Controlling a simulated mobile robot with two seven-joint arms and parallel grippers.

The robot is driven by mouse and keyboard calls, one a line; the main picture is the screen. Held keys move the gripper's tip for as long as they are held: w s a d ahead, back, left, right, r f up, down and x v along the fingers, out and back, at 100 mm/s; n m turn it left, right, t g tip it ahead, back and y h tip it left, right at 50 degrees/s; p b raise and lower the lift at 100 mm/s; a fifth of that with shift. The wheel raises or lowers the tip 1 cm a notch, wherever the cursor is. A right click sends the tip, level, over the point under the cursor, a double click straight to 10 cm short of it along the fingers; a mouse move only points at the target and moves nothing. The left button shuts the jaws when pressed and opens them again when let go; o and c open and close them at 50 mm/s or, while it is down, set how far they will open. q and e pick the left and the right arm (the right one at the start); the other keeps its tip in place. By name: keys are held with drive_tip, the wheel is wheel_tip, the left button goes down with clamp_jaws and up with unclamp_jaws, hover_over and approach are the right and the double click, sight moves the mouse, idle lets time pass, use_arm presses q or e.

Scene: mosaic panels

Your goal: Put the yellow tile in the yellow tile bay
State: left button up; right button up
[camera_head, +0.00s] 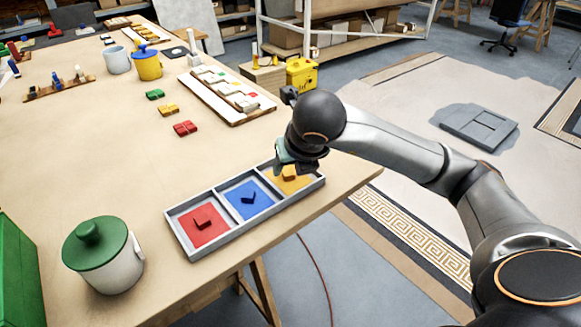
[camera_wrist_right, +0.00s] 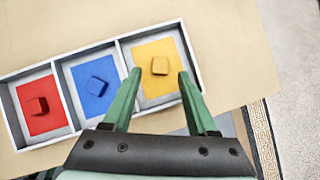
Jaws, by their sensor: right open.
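A small yellow tile (camera_wrist_right: 160,66) lies on the yellow floor of the yellow tile bay (camera_wrist_right: 153,89), the right-hand compartment of a grey three-bay tray. In the head view the yellow tile (camera_head: 289,173) shows partly beside my gripper. My right gripper (camera_head: 286,163) is above this bay. In the right wrist view its green fingers (camera_wrist_right: 160,76) are apart, with the tile seen between the tips and nothing gripped. I cannot tell how high the tips are above the tile. My left gripper is not in view.
The blue bay (camera_head: 235,191) and red bay (camera_head: 190,240) each hold a tile of their colour. A green-lidded pot (camera_head: 118,270) stands left of the tray. Loose green, yellow (camera_head: 168,109) and red pieces and a white rack (camera_head: 206,88) lie beyond. The tray is near the table edge.

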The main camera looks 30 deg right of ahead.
drive_tip(key=p+v, duration=0.2)
drive_tip(key=v, duration=0.7)
drive_tip(key=shift+r, duration=0.15)
drive_tip(key=shift+s+a, duration=0.1)
drive_tip(key=shift+s, duration=0.05)
